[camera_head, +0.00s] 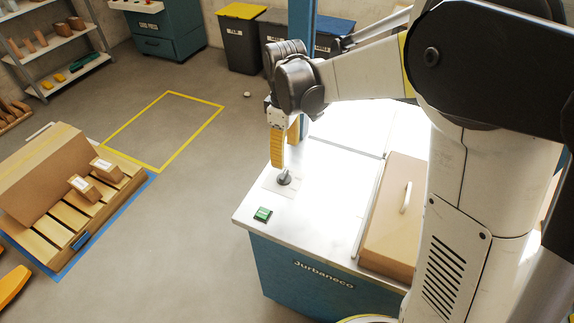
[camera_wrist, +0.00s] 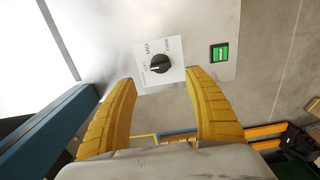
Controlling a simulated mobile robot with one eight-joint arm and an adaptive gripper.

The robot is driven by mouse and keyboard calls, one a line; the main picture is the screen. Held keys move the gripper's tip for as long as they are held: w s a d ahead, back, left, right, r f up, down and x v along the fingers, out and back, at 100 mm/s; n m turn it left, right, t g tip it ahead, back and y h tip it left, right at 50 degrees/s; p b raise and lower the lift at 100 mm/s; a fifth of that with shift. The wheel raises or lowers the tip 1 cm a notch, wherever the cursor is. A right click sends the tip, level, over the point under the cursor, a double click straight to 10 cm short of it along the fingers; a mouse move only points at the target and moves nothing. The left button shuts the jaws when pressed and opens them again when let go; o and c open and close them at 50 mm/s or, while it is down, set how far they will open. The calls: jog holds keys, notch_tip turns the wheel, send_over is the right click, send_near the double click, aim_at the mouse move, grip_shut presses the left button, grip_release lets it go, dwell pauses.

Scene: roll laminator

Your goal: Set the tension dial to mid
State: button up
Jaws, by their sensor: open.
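The dial (camera_wrist: 160,63) is a round black knob on a square white plate (camera_wrist: 175,47) with small lettering, which I cannot read surely. A pale mark shows on the knob's lower-left part, but its exact setting is hard to tell. In the head view the dial (camera_head: 284,179) stands on the white top near the machine's front left corner. My gripper (camera_head: 285,155) points down just above it. In the wrist view my gripper (camera_wrist: 162,76) has its two yellow fingers open and apart, one to each side below the knob, with nothing between them. Whether a finger touches the dial is unclear.
A green button (camera_wrist: 220,53) sits beside the dial plate; it also shows in the head view (camera_head: 263,214). A brown cover with a handle (camera_head: 393,220) stands on the machine's right side. The floor left of the machine (camera_head: 200,200) is clear.

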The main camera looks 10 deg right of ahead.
aim_at(286, 175)
notch_tip(286, 175, down, 10)
jog(key=b, duration=0.3)
jog(key=shift+r, duration=0.1)
jog(key=shift+c, duration=0.5)
jog(key=c, duration=1.1)
